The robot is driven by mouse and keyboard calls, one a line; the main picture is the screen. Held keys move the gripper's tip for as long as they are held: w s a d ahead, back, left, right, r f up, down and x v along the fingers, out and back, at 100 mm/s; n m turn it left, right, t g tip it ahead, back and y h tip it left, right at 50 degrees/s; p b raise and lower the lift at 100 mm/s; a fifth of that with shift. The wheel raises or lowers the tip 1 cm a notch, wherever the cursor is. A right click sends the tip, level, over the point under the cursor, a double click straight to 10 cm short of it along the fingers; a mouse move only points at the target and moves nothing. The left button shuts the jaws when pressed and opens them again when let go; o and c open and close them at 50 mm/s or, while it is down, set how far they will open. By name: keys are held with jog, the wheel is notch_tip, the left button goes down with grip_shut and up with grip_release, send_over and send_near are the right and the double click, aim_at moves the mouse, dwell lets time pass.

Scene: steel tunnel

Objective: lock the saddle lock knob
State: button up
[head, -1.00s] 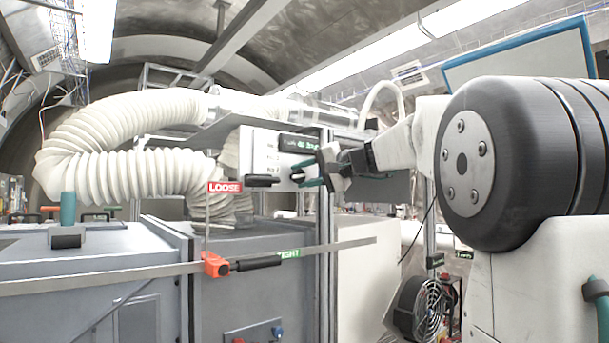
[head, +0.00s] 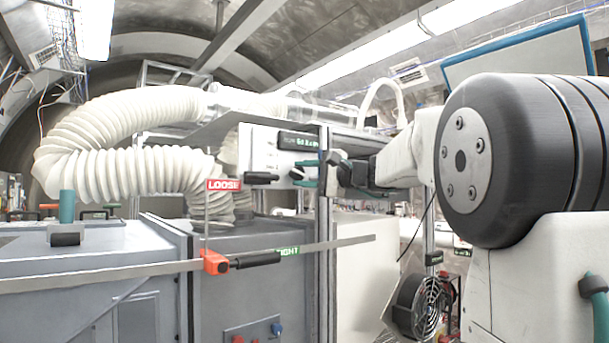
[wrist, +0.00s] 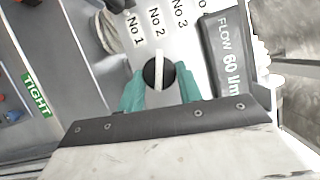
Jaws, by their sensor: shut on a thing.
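My gripper (head: 308,174) is at the light panel (head: 258,150). In the wrist view its green fingertips (wrist: 160,92) are shut on a round black knob (wrist: 160,72) with a white pointer bar. The bar stands nearly upright in the picture, towards the "No 2" mark (wrist: 157,20). An orange clamp block (head: 214,262) with a black handle (head: 256,260) sits on a long metal bar at the lower middle. Its handle points right, towards the green TIGHT tag (head: 287,251). A red LOOSE tag (head: 223,185) stands above the block. No label names the saddle lock knob.
A ribbed white hose (head: 120,130) loops at the left. The metal bar (head: 340,244) crosses below my gripper. A fan (head: 420,302) stands lower right.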

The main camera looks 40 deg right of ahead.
dwell(0.3)
jog(key=o, duration=1)
jog(key=v, duration=0.8)
jog(key=shift+w, duration=0.1)
